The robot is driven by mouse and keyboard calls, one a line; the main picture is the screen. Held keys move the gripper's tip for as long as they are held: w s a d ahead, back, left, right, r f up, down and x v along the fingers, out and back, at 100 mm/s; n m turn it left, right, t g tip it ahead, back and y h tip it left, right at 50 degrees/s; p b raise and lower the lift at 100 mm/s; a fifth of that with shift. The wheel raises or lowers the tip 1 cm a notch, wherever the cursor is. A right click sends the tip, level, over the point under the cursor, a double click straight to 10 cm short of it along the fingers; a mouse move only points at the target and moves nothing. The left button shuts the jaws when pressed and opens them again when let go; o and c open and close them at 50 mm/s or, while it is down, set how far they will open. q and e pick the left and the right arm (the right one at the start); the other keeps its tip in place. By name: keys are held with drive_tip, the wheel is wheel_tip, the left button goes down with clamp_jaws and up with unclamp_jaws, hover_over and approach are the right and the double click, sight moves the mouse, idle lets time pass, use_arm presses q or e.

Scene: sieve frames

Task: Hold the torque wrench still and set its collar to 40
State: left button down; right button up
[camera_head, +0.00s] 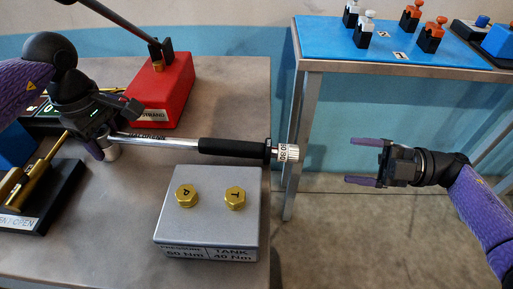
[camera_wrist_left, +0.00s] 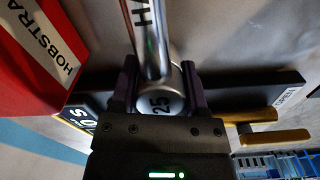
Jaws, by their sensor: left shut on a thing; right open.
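The torque wrench has a silver shaft (camera_head: 170,142) and a black grip (camera_head: 233,148). It lies roughly level across the grey table toward the right edge. Its pale collar (camera_head: 288,152) at the right end carries small dark digits that I cannot read surely. My left gripper (camera_head: 104,146) is shut on the wrench's head end; in the left wrist view the round head (camera_wrist_left: 162,100), marked 25, sits between the fingers. My right gripper (camera_head: 366,162) is open and empty, to the right of the collar, apart from it, its fingers pointing left toward it.
A grey block (camera_head: 207,225) with two brass hex caps, labelled PRESSURE 60 Nm and TANK 40 Nm, stands just below the grip. A red box (camera_head: 165,90) stands behind the shaft. A black rack (camera_head: 40,195) holds brass parts. A blue-topped table (camera_head: 375,50) is behind my right gripper.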

sight(293, 154)
drive_tip(key=shift+m, duration=0.8)
drive_tip(key=a, duration=0.8)
drive_tip(key=w+a, duration=0.1)
drive_tip(key=a, duration=0.3)
drive_tip(key=shift+w+r, duration=0.1)
drive_tip(key=shift+c, duration=0.3)
drive_tip(key=shift+d, duration=0.1)
clamp_jaws()
